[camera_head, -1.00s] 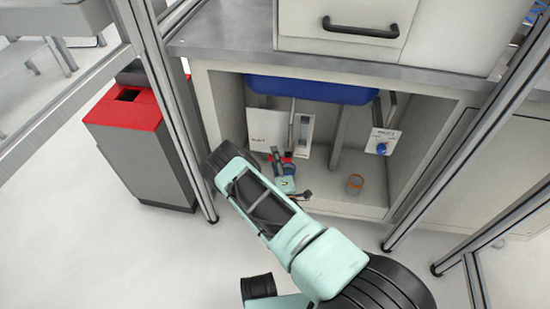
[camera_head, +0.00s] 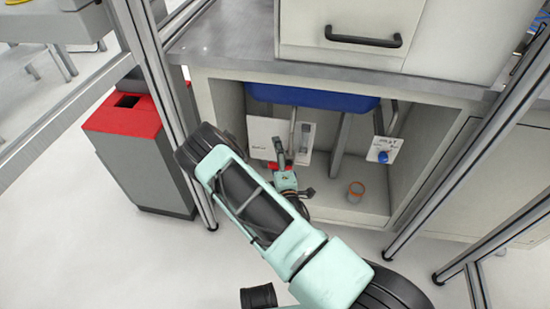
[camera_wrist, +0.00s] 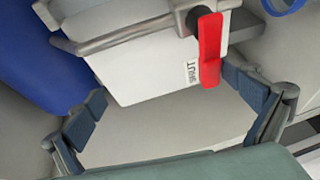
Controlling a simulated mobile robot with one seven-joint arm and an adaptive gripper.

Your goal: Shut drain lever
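The red drain lever (camera_wrist: 210,50) hangs down from a dark pivot on a grey pipe in the wrist view, in front of a white panel (camera_wrist: 150,80). The word "SHUT" is printed on the panel beside the lever. My gripper (camera_wrist: 168,110) is open, its two blue-grey finger pads wide apart. The lever's lower end is near the right finger; I cannot tell whether they touch. Nothing is between the pads. In the head view my gripper (camera_head: 281,155) is inside the cabinet under the blue basin. A small red patch shows beside it, mostly hidden.
The cabinet (camera_head: 428,88) is open at the front, with side walls close around my arm. A blue valve knob (camera_head: 383,157) with a white label is at right. Metal frame posts and a red-topped bin (camera_head: 123,112) flank the opening.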

